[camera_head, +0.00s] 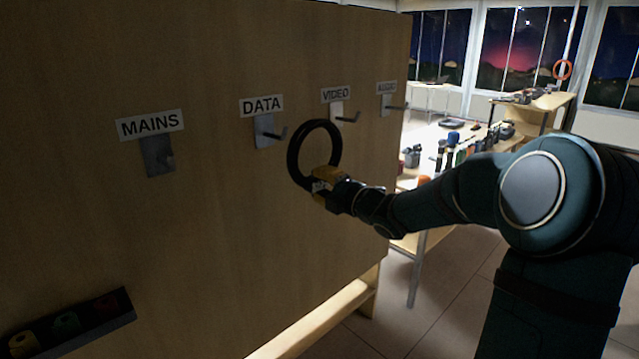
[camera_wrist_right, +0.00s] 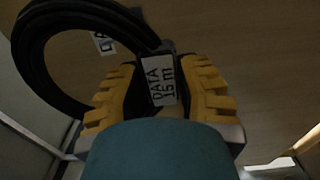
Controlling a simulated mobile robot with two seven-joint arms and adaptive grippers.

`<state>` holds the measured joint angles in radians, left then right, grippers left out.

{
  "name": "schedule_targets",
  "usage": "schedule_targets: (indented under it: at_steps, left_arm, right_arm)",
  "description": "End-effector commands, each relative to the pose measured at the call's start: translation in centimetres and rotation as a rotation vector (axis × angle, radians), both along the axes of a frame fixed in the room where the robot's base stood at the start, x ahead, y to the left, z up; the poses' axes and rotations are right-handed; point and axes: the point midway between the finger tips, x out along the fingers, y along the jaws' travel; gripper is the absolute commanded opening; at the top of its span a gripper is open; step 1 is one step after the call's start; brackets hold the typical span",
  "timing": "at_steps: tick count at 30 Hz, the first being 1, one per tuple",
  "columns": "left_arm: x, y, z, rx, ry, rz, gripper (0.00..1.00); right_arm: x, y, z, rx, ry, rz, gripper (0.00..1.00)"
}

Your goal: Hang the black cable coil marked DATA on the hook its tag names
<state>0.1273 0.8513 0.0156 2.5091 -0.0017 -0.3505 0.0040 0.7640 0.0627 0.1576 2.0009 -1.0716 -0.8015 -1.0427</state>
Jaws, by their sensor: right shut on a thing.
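The black cable coil (camera_head: 293,158) is held upright in front of the wooden panel, just right of and below the DATA hook (camera_head: 275,134). My right gripper (camera_head: 325,178) is shut on the coil's lower edge. In the right wrist view the coil (camera_wrist_right: 30,62) arches to the upper left, and its white tag (camera_wrist_right: 160,81), reading "DATA 15 m", sits between the yellow fingers (camera_wrist_right: 160,95). The DATA label (camera_head: 262,105) is above its hook. The coil appears apart from the hook, but the depth gap is hard to tell. My left gripper is not in view.
The panel also has MAINS (camera_head: 158,156), VIDEO (camera_head: 340,113) and AUDIO (camera_head: 390,104) hooks; the VIDEO hook is close behind the coil's upper right. A dark tray (camera_head: 125,318) with tape rolls is at lower left. A cluttered bench (camera_head: 435,145) stands behind my right arm.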

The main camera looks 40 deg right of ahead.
Motion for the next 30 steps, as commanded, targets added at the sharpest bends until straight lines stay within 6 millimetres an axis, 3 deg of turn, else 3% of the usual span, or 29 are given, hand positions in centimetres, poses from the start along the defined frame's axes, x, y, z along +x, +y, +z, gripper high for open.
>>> schedule_targets:
  at_steps: [30]
  left_arm:
    - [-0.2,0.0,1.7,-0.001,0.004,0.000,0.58]
  right_arm:
    - [7.2,0.6,0.3,0.000,-0.005,0.002,0.00]
